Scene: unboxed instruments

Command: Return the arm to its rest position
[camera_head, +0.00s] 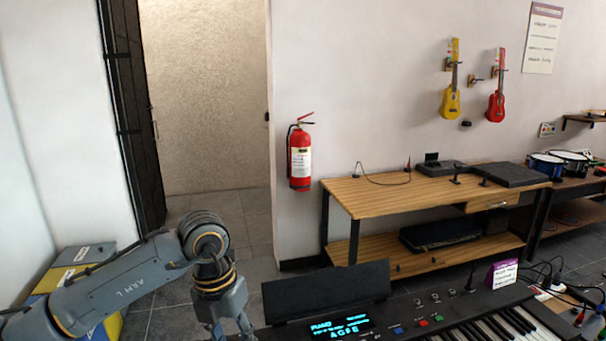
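My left gripper (231,331) points down at the bottom edge, just left of the keyboard (415,318). Two finger parts show apart, but the fingertips are cut off by the frame edge. I cannot tell whether it is open or shut, or whether it holds anything. My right arm and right gripper are not in view.
A black panel (325,288) stands at the keyboard's back left. A blue-and-yellow box (78,262) sits behind my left arm. A wooden bench (400,197) stands against the wall, with a fire extinguisher (300,155) beside it. Grey floor (255,215) is clear near the doorway.

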